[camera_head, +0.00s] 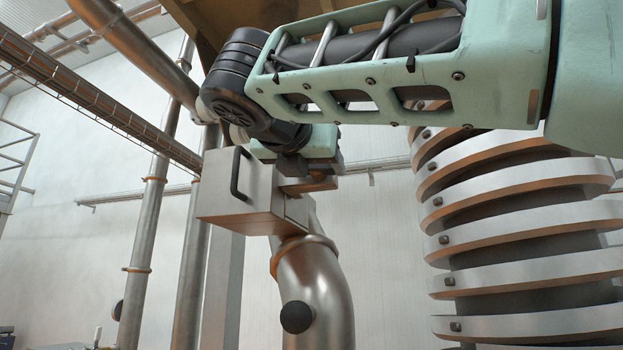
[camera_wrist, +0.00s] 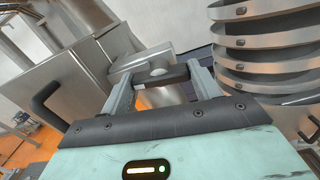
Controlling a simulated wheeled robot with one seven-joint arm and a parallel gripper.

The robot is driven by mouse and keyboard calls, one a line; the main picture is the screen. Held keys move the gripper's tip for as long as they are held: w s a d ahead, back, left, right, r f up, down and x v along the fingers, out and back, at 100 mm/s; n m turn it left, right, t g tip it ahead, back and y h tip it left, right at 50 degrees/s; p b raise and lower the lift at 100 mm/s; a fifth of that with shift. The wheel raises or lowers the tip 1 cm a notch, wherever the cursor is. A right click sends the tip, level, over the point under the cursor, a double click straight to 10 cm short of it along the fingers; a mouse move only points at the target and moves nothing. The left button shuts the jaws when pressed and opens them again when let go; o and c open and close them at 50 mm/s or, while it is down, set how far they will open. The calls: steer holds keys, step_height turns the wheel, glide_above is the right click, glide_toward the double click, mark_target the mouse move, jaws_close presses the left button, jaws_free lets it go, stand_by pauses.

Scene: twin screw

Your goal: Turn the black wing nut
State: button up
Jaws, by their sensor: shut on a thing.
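The black wing nut shows in the wrist view as a dark bar (camera_wrist: 172,77) on a grey metal fitting (camera_wrist: 135,66) at the side of a metal box. My gripper (camera_wrist: 163,80) has a finger at each end of the bar and is shut on it. In the head view my gripper (camera_head: 291,165) reaches down behind the metal box (camera_head: 222,207), at its right end. The wing nut cannot be made out clearly there. Its turn angle cannot be told.
The box has a black handle (camera_head: 236,174) on its face, close to my gripper. A thick bent pipe (camera_head: 318,285) runs below the box. A large ribbed column (camera_head: 515,230) stands at the right. Vertical pipes (camera_head: 147,240) stand at the left.

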steer(key=m+b, duration=0.4)
steer(key=m, duration=0.9)
steer(key=shift+f+m+b, duration=0.1)
steer(key=shift+m+b, duration=0.2)
steer(key=shift+b, duration=0.05)
steer(key=m+b, duration=0.1)
steer(key=m, duration=0.5)
steer(key=m+b, duration=0.1)
steer(key=m, duration=0.5)
steer(key=shift+f+m, duration=0.1)
steer(key=shift+m, duration=0.2)
steer(key=o, duration=1)
steer(key=shift+s, duration=0.15)
